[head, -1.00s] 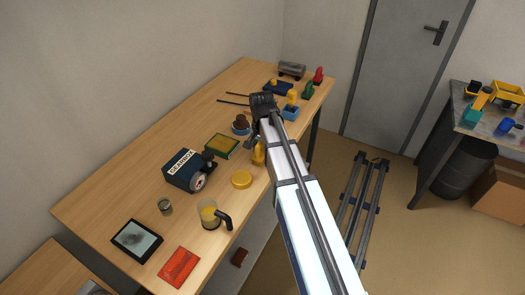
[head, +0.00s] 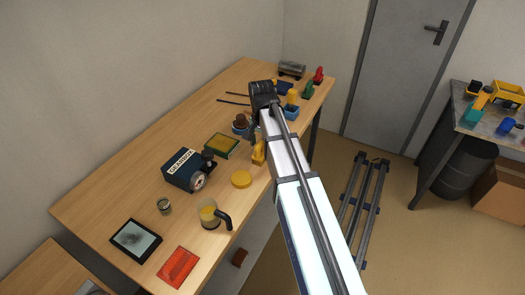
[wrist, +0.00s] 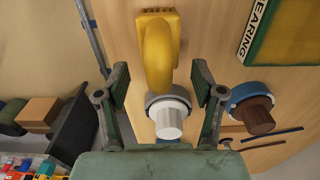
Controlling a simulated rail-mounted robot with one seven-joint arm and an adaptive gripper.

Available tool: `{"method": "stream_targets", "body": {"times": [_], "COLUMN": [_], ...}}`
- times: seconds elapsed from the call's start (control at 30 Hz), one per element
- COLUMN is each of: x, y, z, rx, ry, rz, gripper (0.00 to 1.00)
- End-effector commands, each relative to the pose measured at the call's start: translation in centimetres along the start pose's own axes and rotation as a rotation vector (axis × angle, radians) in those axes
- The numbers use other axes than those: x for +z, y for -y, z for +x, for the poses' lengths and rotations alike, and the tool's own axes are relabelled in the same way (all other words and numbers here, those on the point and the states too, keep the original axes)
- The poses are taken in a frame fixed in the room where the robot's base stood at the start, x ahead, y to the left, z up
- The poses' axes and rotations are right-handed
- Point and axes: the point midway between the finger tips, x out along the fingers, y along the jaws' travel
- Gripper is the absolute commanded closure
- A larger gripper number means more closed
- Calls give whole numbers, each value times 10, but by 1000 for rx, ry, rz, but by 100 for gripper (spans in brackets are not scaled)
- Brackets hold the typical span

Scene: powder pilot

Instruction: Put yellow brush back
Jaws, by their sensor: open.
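The yellow brush (wrist: 157,50), with an arched handle and a ribbed block, lies on the wooden table ahead of my gripper (wrist: 160,75) in the wrist view. In the head view the brush (head: 258,153) shows near the table's front edge, partly hidden by my arm. My gripper is open, with one finger to each side of the brush handle's near end. It looks empty, and I cannot tell its height above the brush. In the head view my arm mostly hides the gripper. A red brush-like thing (head: 318,75) and a green one (head: 308,90) stand at the table's far end.
A white knob in a blue-grey ring (wrist: 170,120) lies below and between my fingers. A brown knob (wrist: 255,115) in a blue ring is to the right.

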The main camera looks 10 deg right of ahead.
Motion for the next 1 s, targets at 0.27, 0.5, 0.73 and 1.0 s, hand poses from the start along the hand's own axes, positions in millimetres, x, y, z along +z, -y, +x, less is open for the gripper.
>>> {"method": "stream_targets", "body": {"times": [0.27,0.5,0.73,1.0], "x": [-1,-1,0,0], "y": [1,1,0,0], "z": [-49,-77,-85,-85], "rx": [-2,0,0,0], "ry": [-2,0,0,0], "rz": [0,0,0,0], "gripper": [32,32,32,32]}}
